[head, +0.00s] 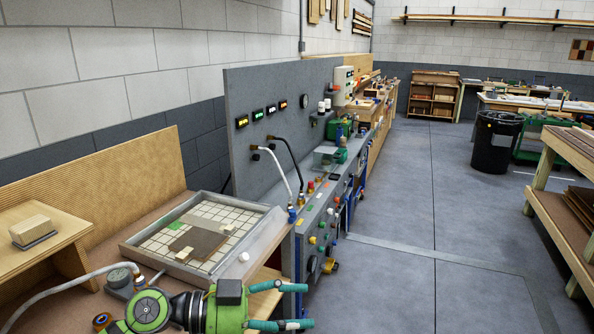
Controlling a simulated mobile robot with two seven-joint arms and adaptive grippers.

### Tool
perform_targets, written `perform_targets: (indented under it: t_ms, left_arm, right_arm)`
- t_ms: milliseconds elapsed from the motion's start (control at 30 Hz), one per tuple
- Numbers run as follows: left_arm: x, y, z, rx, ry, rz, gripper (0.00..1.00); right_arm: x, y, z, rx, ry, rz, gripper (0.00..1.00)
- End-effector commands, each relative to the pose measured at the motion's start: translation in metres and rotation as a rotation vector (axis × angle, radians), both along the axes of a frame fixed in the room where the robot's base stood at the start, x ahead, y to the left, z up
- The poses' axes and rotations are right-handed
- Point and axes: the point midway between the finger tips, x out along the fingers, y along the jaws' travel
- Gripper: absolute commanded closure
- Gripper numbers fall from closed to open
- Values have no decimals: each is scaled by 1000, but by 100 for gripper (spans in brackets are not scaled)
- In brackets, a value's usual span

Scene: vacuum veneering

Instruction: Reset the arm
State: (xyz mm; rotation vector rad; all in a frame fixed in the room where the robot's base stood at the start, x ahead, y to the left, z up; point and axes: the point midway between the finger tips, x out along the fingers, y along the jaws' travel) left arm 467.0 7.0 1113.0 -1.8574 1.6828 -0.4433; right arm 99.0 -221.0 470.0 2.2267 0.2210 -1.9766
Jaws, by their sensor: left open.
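My left gripper (290,305) is at the bottom of the head view, at the end of my green and black arm, and points to the right. Its two teal fingers are spread apart with nothing between them. It is in front of the workbench's near right corner, in the picture just below the vacuum tray (187,275). The tray has a pale grid bed with a brown flat panel (197,242) and small light blocks on it. My right gripper is not in view.
A grey control panel (262,140) with lit displays, hoses and valves stands behind the tray. A small wooden stand with a block (32,229) is at left. A black bin (495,145) and wooden rack (565,190) stand at right. The grey floor (400,260) between is clear.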

Motion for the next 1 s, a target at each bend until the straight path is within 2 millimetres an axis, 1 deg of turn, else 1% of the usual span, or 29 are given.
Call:
perform_targets:
  t_ms: [33,100,167,200,267,333,367,400,467,500,567,600,633,667,700,767,800,867,900,1000]
  left_arm:
    - [-2,-8,19,-152,-22,49,42]
    - [4,-5,44,-338,-51,160,42]
    - [14,6,59,-473,-59,285,42]
    - [21,18,65,-549,-53,380,42]
    - [33,40,66,-638,-29,538,42]
    - [45,70,54,-699,22,738,42]
    - [49,84,45,-711,51,827,42]
    - [53,102,29,-712,99,944,42]
    - [53,128,-1,-685,183,1117,42]
    - [50,144,-25,-649,249,1226,42]
    - [38,165,-65,-564,360,1373,42]
    - [27,176,-91,-496,437,1455,42]
    - [16,182,-110,-440,496,1507,42]
    - [4,188,-129,-379,555,1552,42]
    - [-12,193,-151,-300,630,1597,42]
    - [-38,197,-180,-184,734,1642,42]
    - [-54,199,-195,-114,794,1659,42]
    - [-78,199,-213,-18,875,1670,42]
    - [-92,200,-224,41,923,1672,42]
    - [-127,197,-243,172,1031,1659,42]
  right_arm:
    - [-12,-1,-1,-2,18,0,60]
    - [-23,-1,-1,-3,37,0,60]
    - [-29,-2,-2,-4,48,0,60]
    - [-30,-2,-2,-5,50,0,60]
    - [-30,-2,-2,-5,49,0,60]
    - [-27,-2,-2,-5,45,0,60]
    - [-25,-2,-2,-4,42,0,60]
    - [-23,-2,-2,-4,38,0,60]
    - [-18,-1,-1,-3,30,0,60]
    - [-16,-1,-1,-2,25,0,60]
    - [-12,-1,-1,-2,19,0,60]
    - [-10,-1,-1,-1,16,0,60]
    - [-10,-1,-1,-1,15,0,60]
    - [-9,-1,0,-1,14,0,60]
    - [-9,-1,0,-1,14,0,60]
    - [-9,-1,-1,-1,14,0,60]
    - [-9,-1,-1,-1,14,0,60]
    - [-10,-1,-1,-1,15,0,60]
    - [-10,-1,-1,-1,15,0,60]
    - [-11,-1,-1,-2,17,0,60]
